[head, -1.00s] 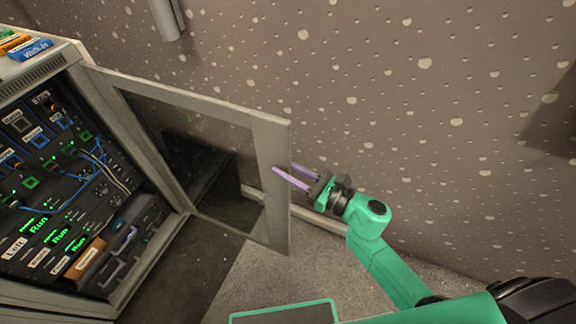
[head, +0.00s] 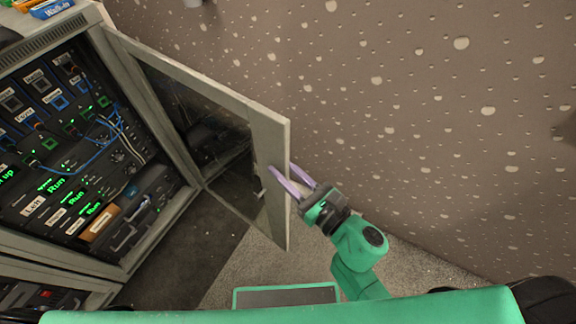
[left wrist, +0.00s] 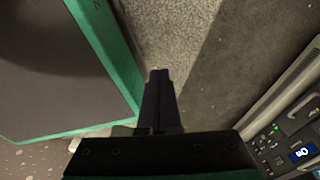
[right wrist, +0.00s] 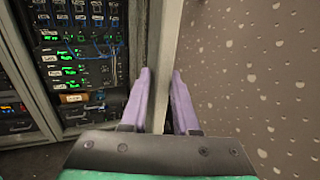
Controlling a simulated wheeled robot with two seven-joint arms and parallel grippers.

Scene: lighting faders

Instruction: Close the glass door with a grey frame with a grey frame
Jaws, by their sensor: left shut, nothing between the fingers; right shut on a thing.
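The glass door (head: 268,150) with a grey frame stands wide open in the head view, hinged on the right side of the rack cabinet (head: 176,215). My right gripper (head: 283,170) is at the door's free edge, one purple finger on each side of the frame. In the right wrist view, the door edge (right wrist: 166,55) runs between the fingers of my right gripper (right wrist: 161,75), which is shut on it. My left gripper (left wrist: 158,73) is shut and empty, pointing over the floor in the left wrist view. It is not seen in the head view.
The rack holds labelled modules with green lights and blue cables (head: 95,150). A speckled wall (head: 420,120) stands behind and right of the door. Bare floor (head: 185,265) lies before the cabinet. Small labelled boxes (head: 45,8) sit on top of it.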

